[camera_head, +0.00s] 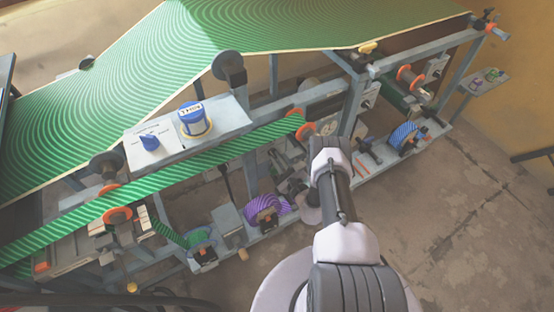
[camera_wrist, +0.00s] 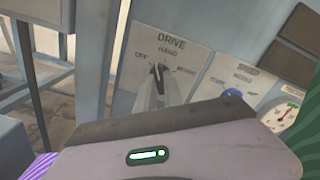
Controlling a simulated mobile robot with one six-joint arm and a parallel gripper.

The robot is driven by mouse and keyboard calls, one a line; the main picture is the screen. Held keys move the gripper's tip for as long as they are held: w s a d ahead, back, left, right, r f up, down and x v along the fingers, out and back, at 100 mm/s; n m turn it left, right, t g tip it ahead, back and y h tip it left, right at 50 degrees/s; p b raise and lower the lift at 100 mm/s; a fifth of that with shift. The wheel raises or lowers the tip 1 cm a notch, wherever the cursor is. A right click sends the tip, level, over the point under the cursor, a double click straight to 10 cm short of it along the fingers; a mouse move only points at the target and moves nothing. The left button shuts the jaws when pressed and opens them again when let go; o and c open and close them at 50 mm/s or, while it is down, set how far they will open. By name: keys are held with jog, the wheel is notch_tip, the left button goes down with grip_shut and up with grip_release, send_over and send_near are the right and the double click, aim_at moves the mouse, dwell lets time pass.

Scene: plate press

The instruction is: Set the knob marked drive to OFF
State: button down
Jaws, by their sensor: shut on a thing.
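The drive knob (camera_wrist: 160,70) is a small dark knob on a pale panel (camera_wrist: 200,50) marked DRIVE in the wrist view. OFF is printed to its left, HAND above it, and another word to its right that I cannot read surely. The knob's visible top points up, roughly toward HAND. My gripper (camera_wrist: 158,88) is shut on the knob, with its pale fingers on either side. The fingers and wrist hide the knob's lower part. In the head view my arm hides the knob and fingertips.
A blue knob (camera_wrist: 232,94) and a round gauge (camera_wrist: 282,118) sit right of the drive label. A grey post (camera_wrist: 85,70) stands close on the left.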

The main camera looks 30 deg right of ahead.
jog(key=n, duration=0.5)
jog(key=shift+n, duration=0.4)
dwell(0.4)
jog(key=c, duration=1.5)
grip_release()
jog(key=shift+o, duration=0.2)
jog(key=s+p, duration=0.5)
jog(key=s, duration=1.2)
jog(key=shift+s+d, duration=0.2)
jog(key=shift+d, duration=0.1)
